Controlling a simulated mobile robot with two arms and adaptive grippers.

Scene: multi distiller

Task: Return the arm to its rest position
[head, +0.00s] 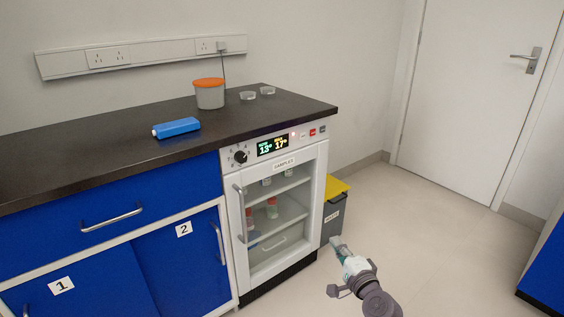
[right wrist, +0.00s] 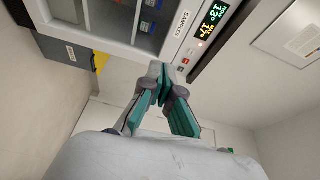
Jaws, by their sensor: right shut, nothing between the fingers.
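My right gripper (head: 337,243) is at the lower middle right of the head view, in front of the bin and to the right of the sample fridge. It is shut and empty. In the right wrist view its fingertips (right wrist: 158,80) meet, with the fridge's front behind them. The sample fridge (head: 283,162) has its glass door closed, with several small containers on its shelves. Its lit display also shows in the right wrist view (right wrist: 213,20). My left gripper is not in view.
A black counter (head: 60,165) holds a blue box (head: 177,128), an orange-lidded tub (head: 209,94) and two clear dishes (head: 248,95). A grey bin with a yellow lid (head: 334,190) stands beside the fridge. The floor (head: 430,220) toward the white door (head: 480,90) is clear. A blue cabinet edge (head: 548,265) is at right.

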